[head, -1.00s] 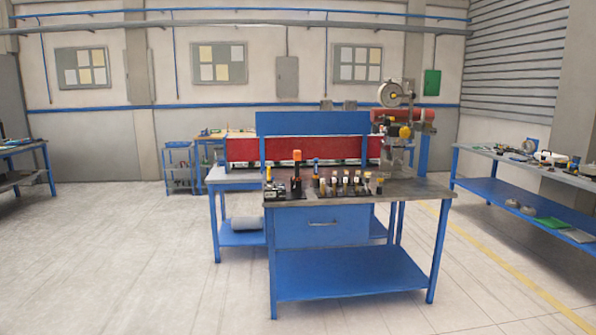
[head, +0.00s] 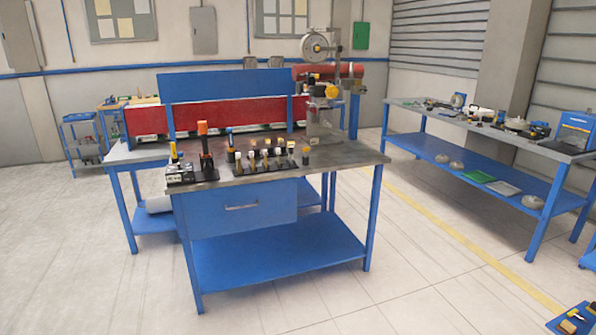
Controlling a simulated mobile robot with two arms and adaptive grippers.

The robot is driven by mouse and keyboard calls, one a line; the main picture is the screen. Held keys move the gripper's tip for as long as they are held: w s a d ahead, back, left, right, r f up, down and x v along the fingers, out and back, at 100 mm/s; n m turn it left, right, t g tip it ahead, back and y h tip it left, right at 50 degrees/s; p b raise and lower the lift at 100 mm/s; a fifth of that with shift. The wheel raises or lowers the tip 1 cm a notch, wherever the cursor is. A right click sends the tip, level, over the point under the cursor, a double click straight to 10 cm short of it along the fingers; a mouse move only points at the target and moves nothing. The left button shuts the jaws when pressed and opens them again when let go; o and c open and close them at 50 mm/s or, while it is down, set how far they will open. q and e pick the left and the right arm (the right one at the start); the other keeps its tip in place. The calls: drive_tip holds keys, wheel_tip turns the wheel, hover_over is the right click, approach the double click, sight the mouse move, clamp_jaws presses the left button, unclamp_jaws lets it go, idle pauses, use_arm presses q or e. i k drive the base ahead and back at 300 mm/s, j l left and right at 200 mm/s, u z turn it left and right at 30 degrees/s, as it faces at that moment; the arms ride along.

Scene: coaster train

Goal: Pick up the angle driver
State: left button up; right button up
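I cannot tell for sure which thing is the angle driver at this distance. On the near blue workbench (head: 344,155), a dark upright tool with an orange top (head: 203,144) stands at the left front. Beside it is a small dark unit with a yellow top (head: 176,166). To their right, a dark rack (head: 262,168) holds several small upright pieces with pale and yellow tops. Neither of my grippers shows in the head view.
The bench has a drawer (head: 241,208) and a lower shelf (head: 275,255). A machine with a round reel (head: 313,46) stands at its back right. A second long bench (head: 480,128) with tools is at the right. The floor (head: 90,290) in front is clear.

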sight(202, 125)
drive_tip(key=i+l, duration=0.1)
drive_tip(key=i, duration=0.95)
drive_tip(key=i+l, duration=0.1)
drive_tip(key=i, duration=0.9)
